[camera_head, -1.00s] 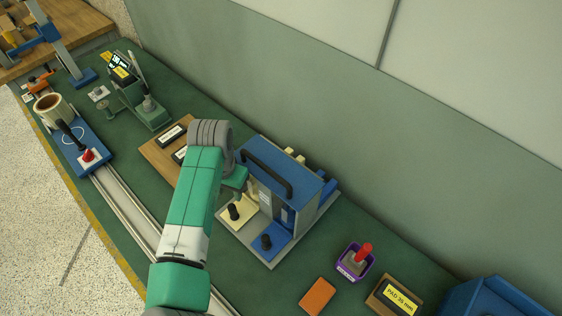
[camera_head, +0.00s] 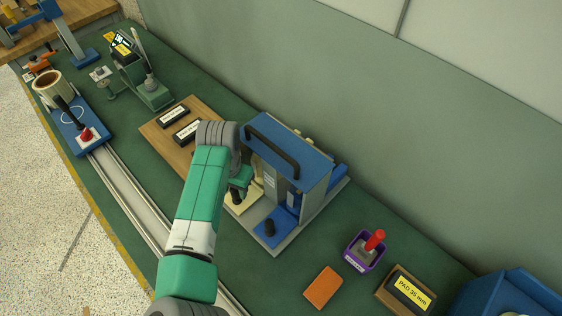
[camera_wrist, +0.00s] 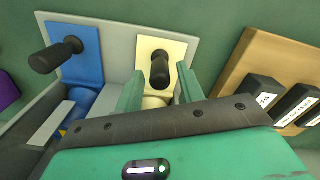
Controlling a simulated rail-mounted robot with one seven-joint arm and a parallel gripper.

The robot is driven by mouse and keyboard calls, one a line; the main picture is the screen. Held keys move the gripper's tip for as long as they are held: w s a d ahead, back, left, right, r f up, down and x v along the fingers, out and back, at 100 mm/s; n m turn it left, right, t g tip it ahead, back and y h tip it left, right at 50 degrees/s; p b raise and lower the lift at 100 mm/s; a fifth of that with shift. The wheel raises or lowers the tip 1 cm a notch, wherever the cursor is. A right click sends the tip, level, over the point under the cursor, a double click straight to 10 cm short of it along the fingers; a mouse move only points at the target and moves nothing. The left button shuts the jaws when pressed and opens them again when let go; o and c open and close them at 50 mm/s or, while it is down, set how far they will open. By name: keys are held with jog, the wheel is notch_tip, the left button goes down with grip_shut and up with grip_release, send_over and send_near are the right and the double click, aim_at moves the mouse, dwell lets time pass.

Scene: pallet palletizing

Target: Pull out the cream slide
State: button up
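The cream slide (camera_head: 246,203) lies at the left side of the front of a grey and blue machine (camera_head: 306,157). A black knob (camera_head: 236,197) stands on it. In the wrist view the cream slide (camera_wrist: 176,45) shows with its black knob (camera_wrist: 159,70) ahead of and between my fingers. My gripper (camera_wrist: 159,88) is open, one green finger on each side of the knob, with gaps visible. In the head view my gripper (camera_head: 240,183) hangs just above the cream slide and partly covers it. Contact with the knob cannot be seen.
A blue slide (camera_head: 273,233) with a black knob sits beside the cream one. A wooden board (camera_head: 152,134) with black labelled blocks lies left. An orange block (camera_head: 323,287), a purple cup (camera_head: 364,253) and a labelled pad box (camera_head: 406,291) stand to the right.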

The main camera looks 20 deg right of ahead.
jog(key=c, duration=0.8)
jog(key=s+a+p, duration=0.2)
jog(key=a+p, duration=0.1)
jog(key=s+a+p, duration=0.2)
jog(key=a+p, duration=0.1)
jog(key=a, duration=0.1)
jog(key=s+a+p, duration=0.2)
jog(key=a+p, duration=0.2)
jog(key=shift+r, duration=0.25)
jog(key=shift+a+f, duration=0.2)
jog(key=shift+a, duration=0.05)
jog(key=o, duration=1)
notch_tip(320, 180, up, 7)
jog(key=p, duration=0.7)
